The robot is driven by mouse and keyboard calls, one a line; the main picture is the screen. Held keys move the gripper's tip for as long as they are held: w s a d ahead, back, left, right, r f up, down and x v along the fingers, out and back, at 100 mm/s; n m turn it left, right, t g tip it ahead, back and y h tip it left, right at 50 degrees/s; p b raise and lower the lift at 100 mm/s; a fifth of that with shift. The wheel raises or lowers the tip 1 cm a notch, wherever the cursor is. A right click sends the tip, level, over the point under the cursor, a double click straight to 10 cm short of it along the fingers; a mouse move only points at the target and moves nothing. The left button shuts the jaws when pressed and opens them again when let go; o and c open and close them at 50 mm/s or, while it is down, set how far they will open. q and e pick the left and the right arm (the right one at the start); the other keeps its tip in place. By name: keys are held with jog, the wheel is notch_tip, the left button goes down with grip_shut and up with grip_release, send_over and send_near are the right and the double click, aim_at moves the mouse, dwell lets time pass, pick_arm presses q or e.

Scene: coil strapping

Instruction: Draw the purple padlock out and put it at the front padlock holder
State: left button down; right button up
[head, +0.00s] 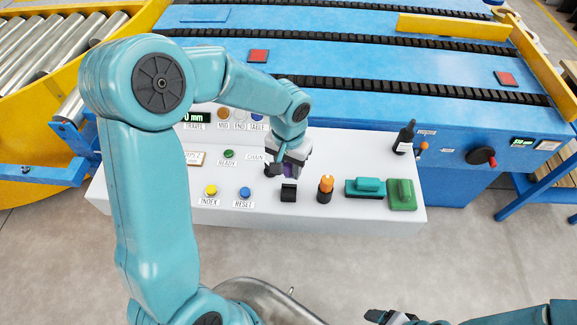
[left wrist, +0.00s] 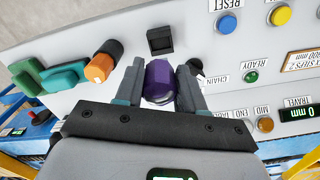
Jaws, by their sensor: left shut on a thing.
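My left gripper (head: 288,167) is shut on the purple padlock (left wrist: 159,80), which sits between its two fingers in the left wrist view. Part of the padlock's silver shackle shows on the side toward the gripper. In the head view only a little of the purple body shows under the gripper. A black holder (head: 288,193) stands on the white panel, just in front of the gripper; it also shows in the left wrist view (left wrist: 160,40), empty and apart from the padlock. My right gripper (head: 388,316) shows partly at the bottom edge; its opening is unclear.
A black switch (left wrist: 195,67) labelled CHAIN is close beside the gripper. The blue conveyor (head: 350,75) lies behind.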

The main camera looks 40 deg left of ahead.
pick_arm(q)
jog(key=shift+a+r, duration=0.1)
dwell(0.3)
jog(key=shift+b, duration=0.35)
notch_tip(320, 180, down, 6)
jog(key=b, duration=0.5)
jog(key=shift+b, duration=0.3)
dwell(0.7)
